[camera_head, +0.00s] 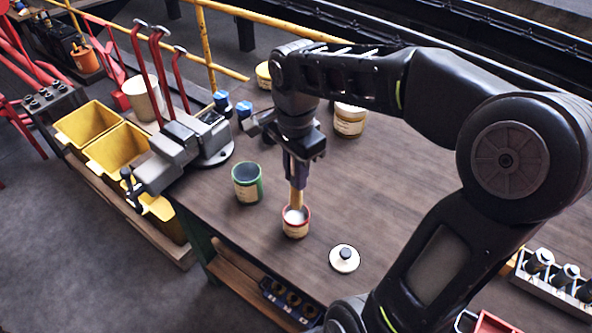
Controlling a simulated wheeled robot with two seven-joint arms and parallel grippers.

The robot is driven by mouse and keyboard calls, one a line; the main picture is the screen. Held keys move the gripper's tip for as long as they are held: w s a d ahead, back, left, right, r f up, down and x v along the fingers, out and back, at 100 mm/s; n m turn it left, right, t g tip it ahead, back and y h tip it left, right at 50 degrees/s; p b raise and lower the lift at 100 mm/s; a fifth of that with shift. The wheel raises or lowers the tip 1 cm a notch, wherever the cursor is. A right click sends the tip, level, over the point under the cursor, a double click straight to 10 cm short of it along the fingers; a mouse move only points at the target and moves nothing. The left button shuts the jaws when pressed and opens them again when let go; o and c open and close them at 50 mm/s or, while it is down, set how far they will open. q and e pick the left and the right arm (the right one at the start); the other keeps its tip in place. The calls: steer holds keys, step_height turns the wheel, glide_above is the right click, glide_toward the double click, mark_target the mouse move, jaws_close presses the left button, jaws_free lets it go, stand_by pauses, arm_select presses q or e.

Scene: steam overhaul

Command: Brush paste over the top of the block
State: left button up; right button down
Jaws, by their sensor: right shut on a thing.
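My right gripper (298,172) points down over the workbench and is shut on a brush (297,199) with a pale wooden part. The brush is upright, its lower end inside a small red-rimmed paste pot (296,229) with white contents. The bristles are hidden in the pot. A white lid (344,258) with a dark knob lies on the bench to the right of the pot. A grey bench vise (187,148) stands at the bench's left edge. I cannot clearly tell a separate block from the vise's metal parts. My left gripper is not in view.
A green-rimmed tin (247,184) stands between vise and paste pot. A cream tin (350,120) stands behind my right arm. Yellow bins (87,124) and red levers (159,75) are at the left. Bare bench (228,228) lies in front of the green-rimmed tin.

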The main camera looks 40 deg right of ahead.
mark_target(296, 192)
steer(key=shift+f+b, duration=1.45)
steer(key=shift+f, duration=0.85)
steer(key=shift+s+f+b, duration=0.1)
steer(key=shift+f+b, duration=0.4)
steer(key=shift+f, duration=0.1)
stand_by(0.6)
steer(key=shift+r, duration=0.1)
steer(key=shift+r+p, duration=2.6)
steer(key=shift+r, duration=0.9)
